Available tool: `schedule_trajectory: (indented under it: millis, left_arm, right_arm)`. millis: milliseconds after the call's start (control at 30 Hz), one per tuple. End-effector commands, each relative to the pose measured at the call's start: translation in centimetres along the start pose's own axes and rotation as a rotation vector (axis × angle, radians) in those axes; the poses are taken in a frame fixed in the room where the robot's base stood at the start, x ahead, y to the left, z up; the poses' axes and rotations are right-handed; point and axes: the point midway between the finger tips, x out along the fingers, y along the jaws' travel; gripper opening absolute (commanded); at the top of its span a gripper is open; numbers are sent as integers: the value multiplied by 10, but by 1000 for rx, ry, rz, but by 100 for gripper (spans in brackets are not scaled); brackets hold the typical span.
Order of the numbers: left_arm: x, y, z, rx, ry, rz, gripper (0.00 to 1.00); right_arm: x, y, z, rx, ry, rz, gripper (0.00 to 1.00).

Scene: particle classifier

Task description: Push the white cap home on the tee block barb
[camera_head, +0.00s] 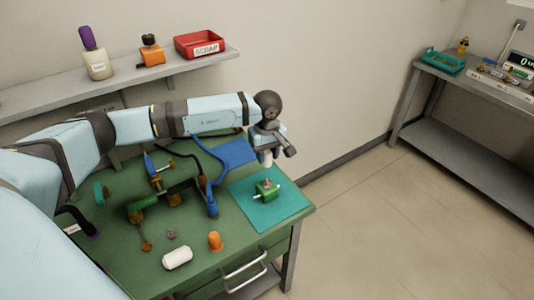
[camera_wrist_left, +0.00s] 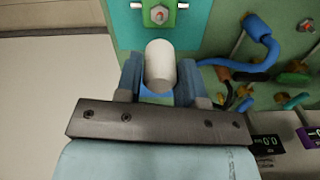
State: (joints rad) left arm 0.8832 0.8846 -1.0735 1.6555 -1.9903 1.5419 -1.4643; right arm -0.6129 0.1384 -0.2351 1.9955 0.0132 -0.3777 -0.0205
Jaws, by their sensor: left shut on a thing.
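My left gripper (camera_head: 267,152) is above the teal mat at the right end of the green bench. In the left wrist view its two fingers (camera_wrist_left: 160,82) are shut on the white cap (camera_wrist_left: 160,64), a short white cylinder. The cap also shows below the gripper in the head view (camera_head: 267,161). The green tee block (camera_head: 267,190) sits on the mat, with pale stubs sticking out of it. In the wrist view the tee block (camera_wrist_left: 160,14) lies beyond the cap. The cap looks apart from it. My right gripper is not in view.
The teal mat (camera_head: 290,212) is clear around the block. A blue-handled tool and clamp (camera_head: 212,208) stand left of it. A red scrap bin (camera_head: 199,44) is on the shelf.

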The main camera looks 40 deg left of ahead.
Motion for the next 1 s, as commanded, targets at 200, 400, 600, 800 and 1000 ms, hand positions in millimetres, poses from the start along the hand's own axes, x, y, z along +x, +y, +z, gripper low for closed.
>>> schedule_trajectory:
  millis: [200, 400, 600, 800, 1000]
  left_arm:
    - [23, 0, 0, 1, 0, -1, 13]
    - [43, 0, 0, 1, 0, -2, 13]
    - [53, 0, 0, 2, 0, -1, 13]
    - [53, 0, 0, 2, 0, 0, 13]
    - [53, 0, 0, 2, 0, 0, 13]
  right_arm:
    - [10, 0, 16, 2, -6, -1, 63]
    - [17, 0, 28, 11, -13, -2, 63]
    - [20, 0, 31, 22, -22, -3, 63]
    - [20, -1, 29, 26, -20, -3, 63]
    - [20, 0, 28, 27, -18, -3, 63]
